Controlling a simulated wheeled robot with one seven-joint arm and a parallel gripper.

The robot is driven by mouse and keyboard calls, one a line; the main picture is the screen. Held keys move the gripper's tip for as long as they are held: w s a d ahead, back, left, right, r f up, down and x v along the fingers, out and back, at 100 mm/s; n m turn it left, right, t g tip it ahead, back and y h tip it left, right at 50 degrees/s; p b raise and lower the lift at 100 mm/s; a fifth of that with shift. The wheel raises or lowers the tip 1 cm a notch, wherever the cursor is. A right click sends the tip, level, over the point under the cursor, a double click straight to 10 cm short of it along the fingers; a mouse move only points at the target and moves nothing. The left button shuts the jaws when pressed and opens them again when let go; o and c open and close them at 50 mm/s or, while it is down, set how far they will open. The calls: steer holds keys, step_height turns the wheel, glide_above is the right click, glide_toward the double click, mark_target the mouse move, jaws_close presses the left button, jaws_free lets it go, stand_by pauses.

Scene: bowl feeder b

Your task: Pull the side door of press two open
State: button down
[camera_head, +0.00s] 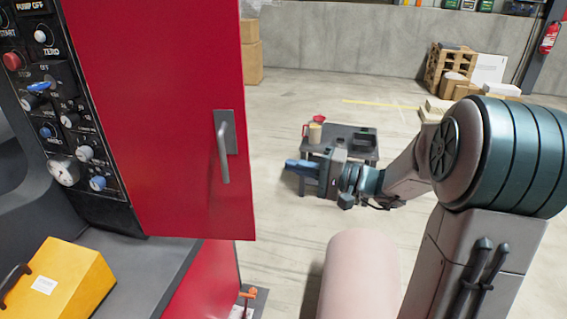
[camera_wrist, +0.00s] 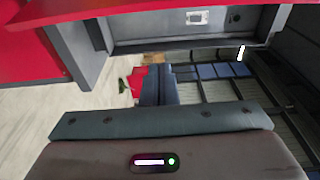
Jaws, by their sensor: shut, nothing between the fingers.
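A tall red door panel (camera_head: 165,110) with a grey vertical bar handle (camera_head: 223,150) stands at the left in the head view, beside a black control panel. I cannot tell for certain whether it is shut or ajar. My gripper (camera_head: 288,163) is to the right of the handle and apart from it, with blue fingers pointing left. The fingers are together and empty. In the wrist view my gripper (camera_wrist: 155,72) points toward a grey-framed structure (camera_wrist: 180,38) with red surfaces at the top and left. The handle is not clearly seen there.
The black control panel (camera_head: 60,110) with knobs and a yellow box (camera_head: 62,280) are at the left. A small dark table (camera_head: 350,137) with a red jug stands behind my gripper. Pallets and boxes (camera_head: 450,70) are at the back. Open concrete floor lies between.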

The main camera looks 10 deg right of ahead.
steer(key=p+x, duration=0.2)
steer(key=x, duration=0.7)
steer(key=s, duration=0.4)
steer(key=shift+s+a+p, duration=0.1)
steer(key=shift+a+p, duration=0.1)
steer(key=shift+p, duration=0.1)
